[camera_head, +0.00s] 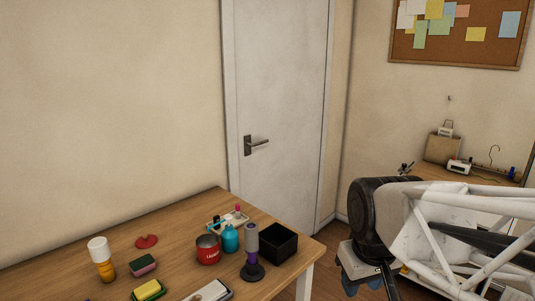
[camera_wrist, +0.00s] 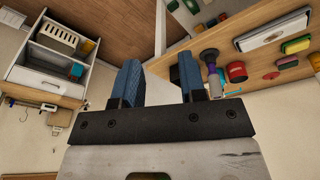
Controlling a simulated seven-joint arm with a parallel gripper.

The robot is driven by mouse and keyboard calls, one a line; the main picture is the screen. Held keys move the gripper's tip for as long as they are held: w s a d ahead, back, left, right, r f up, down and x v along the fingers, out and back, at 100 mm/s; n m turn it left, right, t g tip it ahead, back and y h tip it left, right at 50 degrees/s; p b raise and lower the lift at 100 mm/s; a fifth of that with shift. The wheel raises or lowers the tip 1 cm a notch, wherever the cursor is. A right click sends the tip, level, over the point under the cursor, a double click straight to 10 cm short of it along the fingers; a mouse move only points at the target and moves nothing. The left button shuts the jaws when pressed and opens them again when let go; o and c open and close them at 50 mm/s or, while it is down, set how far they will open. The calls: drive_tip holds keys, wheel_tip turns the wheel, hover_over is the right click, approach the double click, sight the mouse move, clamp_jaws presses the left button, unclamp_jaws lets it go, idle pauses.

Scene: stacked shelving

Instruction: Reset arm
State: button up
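My arm (camera_head: 440,225) shows at the right of the head view, raised beside the wooden table (camera_head: 180,230) and clear of it. My gripper (camera_wrist: 159,80) is best seen in the wrist view: its two blue fingers stand well apart with nothing between them.
The table holds a red can (camera_head: 207,251), a teal bottle (camera_head: 230,239), a black box (camera_head: 278,243), a grey-purple cylinder on a dark base (camera_head: 252,245) and an orange bottle (camera_head: 102,262). A white shelf unit (camera_wrist: 45,75) shows left in the wrist view. A closed door (camera_head: 275,100) stands behind.

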drive_tip(key=s+d+f+m, duration=0.1)
drive_tip(key=s+f+m, duration=0.1)
drive_tip(key=s, duration=0.4)
drive_tip(key=shift+d+m, duration=0.4)
